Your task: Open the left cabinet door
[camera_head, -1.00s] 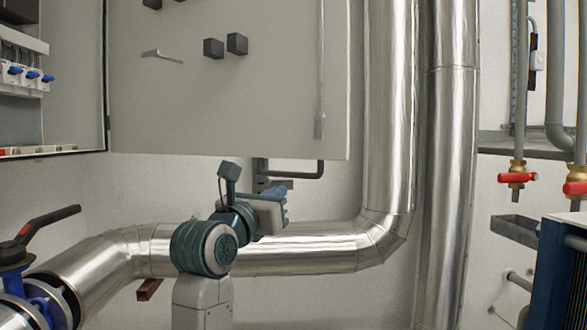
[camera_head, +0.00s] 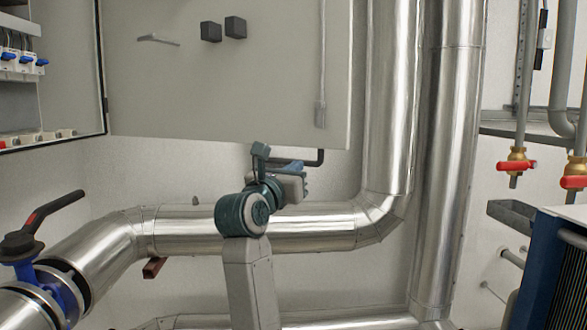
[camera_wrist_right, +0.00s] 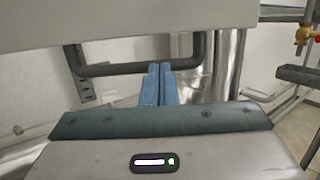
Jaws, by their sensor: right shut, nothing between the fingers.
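A wide grey cabinet door panel (camera_head: 230,85) fills the upper middle of the head view, with a small handle (camera_head: 158,40) and dark blocks on its face. It stands swung out from the cabinet (camera_head: 70,85) at the left, whose interior shows; I cannot tell for certain which door it is. My right gripper (camera_head: 302,167) is just below the panel's lower edge, near a dark bent bar. In the right wrist view its blue fingers (camera_wrist_right: 158,83) are together and empty, in front of the dark bar (camera_wrist_right: 130,69). The panel's lower edge (camera_wrist_right: 150,28) shows above. My left gripper is not in view.
A shiny horizontal pipe (camera_head: 180,230) runs behind my right arm and bends up into a vertical pipe (camera_head: 390,110). A blue valve with a dark lever (camera_head: 50,212) is at lower left. Red-handled valves (camera_head: 517,165) and a blue-sided unit (camera_head: 560,270) are at right.

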